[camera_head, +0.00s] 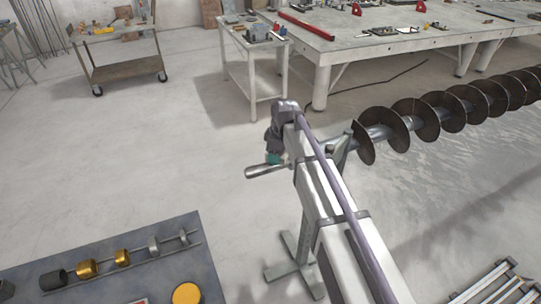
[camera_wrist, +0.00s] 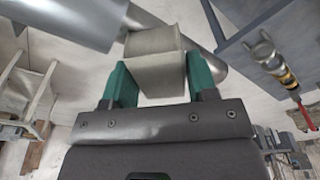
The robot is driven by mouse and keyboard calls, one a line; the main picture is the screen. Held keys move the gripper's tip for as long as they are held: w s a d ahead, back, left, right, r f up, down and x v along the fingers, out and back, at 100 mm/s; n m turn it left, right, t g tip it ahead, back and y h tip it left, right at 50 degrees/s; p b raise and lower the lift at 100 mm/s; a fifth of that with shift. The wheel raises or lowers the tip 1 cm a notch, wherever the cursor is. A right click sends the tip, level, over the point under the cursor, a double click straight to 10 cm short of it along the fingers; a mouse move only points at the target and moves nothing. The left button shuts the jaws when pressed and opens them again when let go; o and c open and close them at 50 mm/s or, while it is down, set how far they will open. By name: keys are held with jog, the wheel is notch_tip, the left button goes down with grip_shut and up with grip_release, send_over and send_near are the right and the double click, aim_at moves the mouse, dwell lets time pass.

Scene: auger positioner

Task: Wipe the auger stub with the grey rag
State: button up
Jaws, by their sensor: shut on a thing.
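The auger stub (camera_head: 263,172) is a bare metal shaft at the left end of the auger, beyond the support stand. It also shows in the wrist view as a narrow metal shaft (camera_wrist: 212,72) running diagonally behind the rag, with a wider smooth cylinder (camera_wrist: 65,18) at upper left. My gripper (camera_head: 273,158) is at the stub, and its green fingers show in the wrist view (camera_wrist: 160,82). They are shut on the grey rag (camera_wrist: 158,70), a pale beige-grey folded block. The rag overlaps the shaft and appears to touch it. In the head view the rag is hidden.
The spiral auger (camera_head: 440,112) extends to the right. A grey stand (camera_head: 292,262) is under my arm. A dark bench (camera_head: 130,262) with several metal and brass rings is at lower left. A cart (camera_head: 122,68), a small table (camera_head: 252,72) and a large workbench (camera_head: 400,48) stand behind. Floor at left is clear.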

notch_tip(320, 180, up, 6)
jog(key=p, duration=0.6)
notch_tip(320, 180, up, 3)
jog(key=p, duration=0.3)
jog(key=shift+r, duration=0.1)
jog(key=shift+f, duration=0.2)
